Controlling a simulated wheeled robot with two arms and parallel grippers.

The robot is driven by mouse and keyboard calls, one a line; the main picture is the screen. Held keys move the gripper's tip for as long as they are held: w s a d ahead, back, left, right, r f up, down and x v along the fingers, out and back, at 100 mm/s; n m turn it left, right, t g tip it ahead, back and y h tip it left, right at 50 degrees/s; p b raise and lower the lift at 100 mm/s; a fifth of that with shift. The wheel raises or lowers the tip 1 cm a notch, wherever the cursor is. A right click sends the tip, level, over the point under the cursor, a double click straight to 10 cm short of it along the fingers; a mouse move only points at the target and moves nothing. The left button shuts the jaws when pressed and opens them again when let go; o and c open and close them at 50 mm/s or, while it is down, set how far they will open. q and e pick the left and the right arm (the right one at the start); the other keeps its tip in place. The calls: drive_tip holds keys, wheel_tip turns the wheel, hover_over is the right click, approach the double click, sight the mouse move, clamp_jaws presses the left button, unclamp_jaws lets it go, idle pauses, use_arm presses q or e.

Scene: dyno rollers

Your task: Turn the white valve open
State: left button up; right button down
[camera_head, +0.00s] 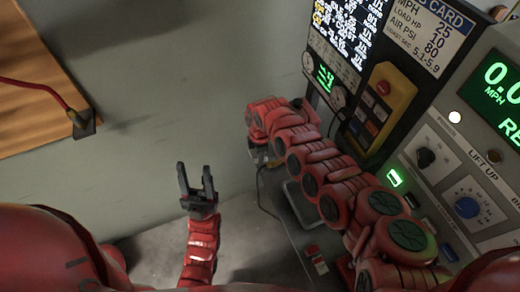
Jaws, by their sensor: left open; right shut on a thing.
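My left gripper (195,172) is open and empty, its two dark fingers pointing up over the grey floor, left of the machine. My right arm reaches from the lower right across the front of the control panel. My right gripper (258,154) is at the far end of that arm, low by the panel's left edge, and is mostly hidden by the wrist.
A wooden surface (38,88) with a red cable is at left. The floor between is clear.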

drive_tip(key=shift+s+d+n, duration=0.25)
drive_tip(key=shift+s+n, duration=0.2)
drive_tip(key=shift+n, duration=0.65)
drive_tip(key=shift+s+p, duration=0.1)
drive_tip(key=shift+p, duration=0.2)
drive_tip(key=c, duration=0.7)
unclamp_jaws()
drive_tip(key=shift+c, duration=0.2)
wheel_tip(320, 180, up, 17)
drive_tip(key=b, duration=0.3)
drive_tip(key=shift+r, duration=0.15)
